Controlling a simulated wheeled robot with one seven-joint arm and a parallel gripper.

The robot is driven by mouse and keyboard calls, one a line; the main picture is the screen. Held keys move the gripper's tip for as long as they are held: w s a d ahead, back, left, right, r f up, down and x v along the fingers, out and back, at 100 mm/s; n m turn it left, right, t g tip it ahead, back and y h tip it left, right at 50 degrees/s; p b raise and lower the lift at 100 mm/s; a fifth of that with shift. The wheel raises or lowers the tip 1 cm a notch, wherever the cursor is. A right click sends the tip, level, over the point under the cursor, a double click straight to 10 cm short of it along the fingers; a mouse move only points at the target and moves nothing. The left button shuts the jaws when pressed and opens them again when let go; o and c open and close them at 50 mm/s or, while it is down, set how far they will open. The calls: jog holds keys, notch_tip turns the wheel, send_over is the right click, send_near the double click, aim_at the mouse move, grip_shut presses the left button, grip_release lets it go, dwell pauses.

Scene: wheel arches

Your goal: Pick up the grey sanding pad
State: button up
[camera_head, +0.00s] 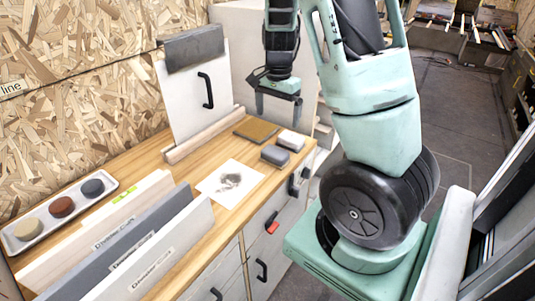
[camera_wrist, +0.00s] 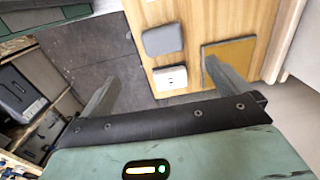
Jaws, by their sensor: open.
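The grey sanding pad (camera_head: 275,155) is a small rounded block lying flat near the front edge of the wooden bench top (camera_head: 215,157). In the wrist view the grey pad (camera_wrist: 162,40) lies beyond the fingertips, toward the top of the picture. My gripper (camera_head: 278,113) is open and empty, with its fingers pointing down, above and behind the pad. In the wrist view the gripper (camera_wrist: 160,76) has its fingers spread either side of a white block (camera_wrist: 170,77), which lies below it and next to the grey pad.
The white block (camera_head: 291,139) is close behind the grey pad. A brown square sheet (camera_head: 256,130) lies to their left. A smudged white paper (camera_head: 229,183) lies nearer. A tray (camera_head: 61,212) with round pads and upright boards (camera_head: 130,245) stand at the near left.

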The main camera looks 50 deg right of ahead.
send_over(275, 151)
jog(key=f, duration=0.9)
jog(key=shift+s, duration=0.25)
jog(key=shift+w+f+p, duration=0.15)
jog(key=shift+f+p, duration=0.2)
jog(key=shift+f, duration=1.05)
jog(key=shift+w+f+p, duration=0.1)
jog(key=shift+f+p, duration=0.25)
jog(key=shift+f, duration=1.05)
jog(key=c, duration=1)
